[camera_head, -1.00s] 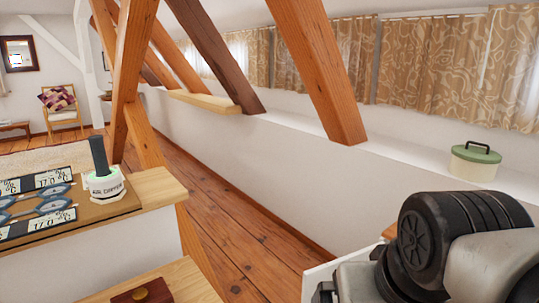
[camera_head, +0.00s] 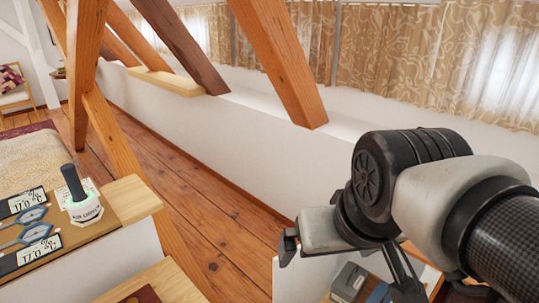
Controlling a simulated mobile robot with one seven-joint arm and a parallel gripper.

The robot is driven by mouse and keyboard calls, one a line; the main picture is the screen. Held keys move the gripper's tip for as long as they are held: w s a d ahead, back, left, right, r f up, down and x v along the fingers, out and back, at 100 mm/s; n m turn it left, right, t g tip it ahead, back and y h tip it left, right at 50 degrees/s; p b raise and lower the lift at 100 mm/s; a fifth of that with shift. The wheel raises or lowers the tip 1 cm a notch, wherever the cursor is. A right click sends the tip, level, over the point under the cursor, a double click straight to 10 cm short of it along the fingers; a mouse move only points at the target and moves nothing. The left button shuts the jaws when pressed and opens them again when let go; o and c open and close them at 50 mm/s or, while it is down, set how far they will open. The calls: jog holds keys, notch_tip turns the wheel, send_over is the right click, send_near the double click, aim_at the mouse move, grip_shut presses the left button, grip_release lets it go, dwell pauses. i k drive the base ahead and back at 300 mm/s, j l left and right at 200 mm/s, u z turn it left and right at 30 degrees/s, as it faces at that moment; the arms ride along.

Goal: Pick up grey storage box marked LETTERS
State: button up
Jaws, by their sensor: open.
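My gripper (camera_head: 347,266) is in the lower right of the head view, with its dark fingers spread apart and nothing seen between them. Below it, in a white-sided unit with a wooden surface, stands a small grey box-like thing (camera_head: 348,283). A darker blue-grey thing (camera_head: 378,293) is beside it, partly hidden by a finger. No marking can be read on either, so I cannot tell whether one is the LETTERS box. The gripper appears above them; I see no contact.
The white-sided unit (camera_head: 289,281) stands near the low white wall (camera_head: 225,135). Slanted timber braces (camera_head: 280,62) rise from the wall. Plank floor (camera_head: 215,225) lies clear between.

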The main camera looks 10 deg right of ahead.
aim_at(349, 285)
jog(key=z, duration=0.7)
jog(key=i+z, duration=0.15)
jog(key=z, duration=0.25)
jog(key=i+j+z, duration=0.1)
jog(key=z, duration=0.25)
jog(key=i+j+z, duration=0.1)
jog(key=z, duration=0.3)
jog(key=i+j, duration=0.35)
jog(key=i, duration=0.05)
